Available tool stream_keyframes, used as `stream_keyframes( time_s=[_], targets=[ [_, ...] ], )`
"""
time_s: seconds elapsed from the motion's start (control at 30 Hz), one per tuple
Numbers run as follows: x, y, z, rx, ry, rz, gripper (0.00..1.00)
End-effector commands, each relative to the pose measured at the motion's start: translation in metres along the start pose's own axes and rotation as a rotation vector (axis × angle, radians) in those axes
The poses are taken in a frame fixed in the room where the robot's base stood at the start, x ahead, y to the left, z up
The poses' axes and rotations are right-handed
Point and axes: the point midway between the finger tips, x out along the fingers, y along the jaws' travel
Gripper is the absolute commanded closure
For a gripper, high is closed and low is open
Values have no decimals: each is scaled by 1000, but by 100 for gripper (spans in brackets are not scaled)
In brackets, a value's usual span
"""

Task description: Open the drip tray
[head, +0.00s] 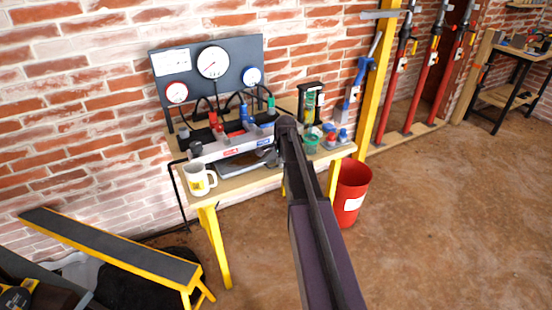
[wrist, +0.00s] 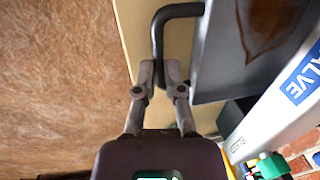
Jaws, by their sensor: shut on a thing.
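The drip tray (wrist: 232,62) is a dark grey pan with a brown oily stain, at the right of the wrist view. Its bent black handle (wrist: 158,38) runs down between my fingers. My gripper (wrist: 160,75) is shut on this handle near its lower part. In the head view, the tray (head: 245,173) shows below the grey valve block (head: 240,143) on the bench. My arm covers the tray's right side, and my fingertips are hard to make out there.
The wooden bench (head: 215,194) has yellow legs. A white mug (head: 198,180) stands at its front left corner. A gauge panel (head: 209,70) rises behind the valve block. Small jars (head: 338,138) stand to the right. A red bin (head: 350,192) is beside the bench. The floor in front is open.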

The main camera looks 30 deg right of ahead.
Motion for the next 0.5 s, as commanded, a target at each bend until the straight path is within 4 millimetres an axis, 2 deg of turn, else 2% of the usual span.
stream_keyframes(
  time_s=[0.03,0.3,0.4,0.5],
  targets=[
    [-3,19,2,2,0,2,100],
    [-14,80,4,1,-1,2,100],
    [-17,98,4,-1,-1,2,100],
    [-19,107,4,-1,-2,2,100]
  ],
)
